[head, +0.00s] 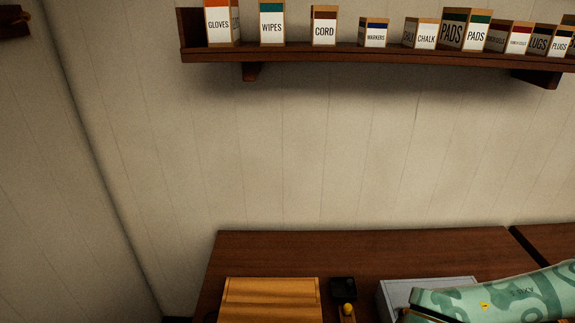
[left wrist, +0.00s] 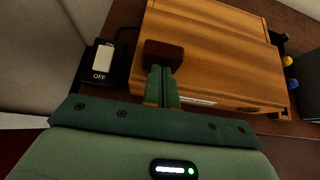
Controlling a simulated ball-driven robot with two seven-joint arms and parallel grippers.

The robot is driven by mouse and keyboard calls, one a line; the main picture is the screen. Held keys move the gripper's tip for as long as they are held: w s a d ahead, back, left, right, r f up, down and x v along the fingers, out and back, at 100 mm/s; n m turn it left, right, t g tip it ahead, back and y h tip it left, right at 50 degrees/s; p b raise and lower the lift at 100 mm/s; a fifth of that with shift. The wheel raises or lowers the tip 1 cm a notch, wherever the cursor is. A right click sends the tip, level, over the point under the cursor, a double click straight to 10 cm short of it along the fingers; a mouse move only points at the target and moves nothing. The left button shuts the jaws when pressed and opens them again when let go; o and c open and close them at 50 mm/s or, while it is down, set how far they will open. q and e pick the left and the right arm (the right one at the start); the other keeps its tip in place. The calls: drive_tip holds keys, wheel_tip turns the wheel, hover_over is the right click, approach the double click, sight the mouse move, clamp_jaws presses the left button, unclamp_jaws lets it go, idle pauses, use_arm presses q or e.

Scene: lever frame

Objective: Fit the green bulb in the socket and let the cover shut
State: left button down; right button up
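In the left wrist view my left gripper (left wrist: 162,88) has its two green fingers close together at a dark brown handle (left wrist: 164,53). The handle covers the fingertips, and the fingers look closed on it. The handle is at a wooden box (left wrist: 215,50), which also shows at the bottom of the head view (head: 270,300). A yellow bulb-like knob (left wrist: 291,60) and a blue one (left wrist: 292,85) show beyond the box's right end. I see no green bulb and no socket. My right arm reaches in from the right in the head view; its gripper does not show.
A black ON/OFF switch (left wrist: 102,63) lies beside the box. In the head view a black block (head: 343,289), a yellow knob (head: 348,309) and a grey case (head: 432,284) stand right of the box. A shelf (head: 350,53) with labelled cartons hangs above. The table's back strip is clear.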

sight(230, 322)
use_arm(q)
drive_tip(key=shift+w+r, duration=0.1)
drive_tip(key=shift+w, duration=3.05)
use_arm(e)
drive_tip(key=shift+f, duration=0.1)
use_arm(q)
drive_tip(key=shift+w+b, duration=0.45)
drive_tip(key=shift+w, duration=1.3)
use_arm(e)
drive_tip(key=shift+f, duration=0.35)
use_arm(q)
drive_tip(key=shift+s+p, duration=0.55)
drive_tip(key=shift+s, duration=0.6)
use_arm(e)
drive_tip(key=shift+r, duration=0.6)
use_arm(q)
drive_tip(key=shift+s+p, duration=0.4)
drive_tip(key=shift+s, duration=0.85)
use_arm(e)
drive_tip(key=shift+r, duration=0.4)
drive_tip(key=shift+r+p, duration=0.65)
use_arm(q)
drive_tip(key=s, duration=0.8)
drive_tip(key=shift+s, duration=0.2)
use_arm(e)
drive_tip(key=shift+r, duration=0.15)
